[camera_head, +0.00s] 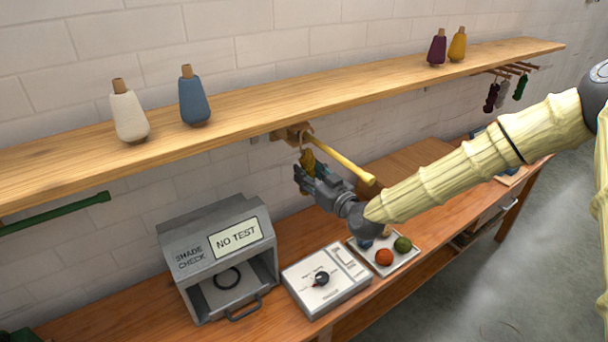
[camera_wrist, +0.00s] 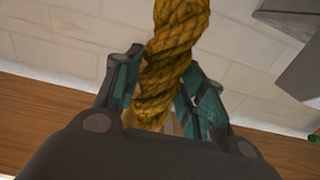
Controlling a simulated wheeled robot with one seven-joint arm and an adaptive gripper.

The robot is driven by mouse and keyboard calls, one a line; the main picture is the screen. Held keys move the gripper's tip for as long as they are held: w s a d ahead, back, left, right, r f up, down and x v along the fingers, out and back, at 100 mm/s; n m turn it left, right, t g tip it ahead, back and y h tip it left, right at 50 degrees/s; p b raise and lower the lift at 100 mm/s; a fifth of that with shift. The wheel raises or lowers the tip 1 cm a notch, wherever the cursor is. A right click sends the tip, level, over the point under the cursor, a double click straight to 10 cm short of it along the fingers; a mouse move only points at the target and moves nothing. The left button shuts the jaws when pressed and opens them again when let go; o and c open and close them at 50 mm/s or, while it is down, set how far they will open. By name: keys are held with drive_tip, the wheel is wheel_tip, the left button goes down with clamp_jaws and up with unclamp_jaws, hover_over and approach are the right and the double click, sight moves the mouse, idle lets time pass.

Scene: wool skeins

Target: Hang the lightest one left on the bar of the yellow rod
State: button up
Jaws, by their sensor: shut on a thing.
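The yellow rod (camera_head: 340,160) sticks out from a wooden bracket under the shelf. My gripper (camera_head: 309,178) is just below and left of the rod, near its bracket end. It is shut on a mustard-yellow twisted skein (camera_head: 307,160), which stands up from the jaws towards the rod. In the wrist view the skein (camera_wrist: 178,50) runs upright between both fingers (camera_wrist: 160,95). Its top is near the rod, but I cannot tell whether its loop is around the bar. Dark skeins (camera_head: 491,97) and a green skein (camera_head: 520,88) hang from rods at the far right.
A wooden shelf (camera_head: 260,97) with cones of yarn runs above. A green rod (camera_head: 60,212) is at left. Below on the workbench (camera_head: 110,318) stand a grey shade-check box (camera_head: 178,250), a white dial device (camera_head: 325,285) and a tray (camera_head: 400,262) with coloured balls.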

drive_tip(key=shift+w+d, duration=0.15)
drive_tip(key=shift+d, duration=0.1)
drive_tip(key=shift+w+d+f, duration=0.15)
drive_tip(key=shift+w+d, duration=0.25)
drive_tip(key=shift+w, duration=0.15)
drive_tip(key=shift+w+d+f+b, duration=0.1)
drive_tip(key=shift+d+f+b, duration=0.1)
drive_tip(key=shift+f+b, duration=0.3)
drive_tip(key=shift+d+f+b, duration=0.15)
drive_tip(key=shift+f+b, duration=0.15)
drive_tip(key=shift+f, duration=0.35)
drive_tip(key=shift+f, duration=0.1)
drive_tip(key=o, duration=1.1)
drive_tip(key=shift+c, duration=0.2)
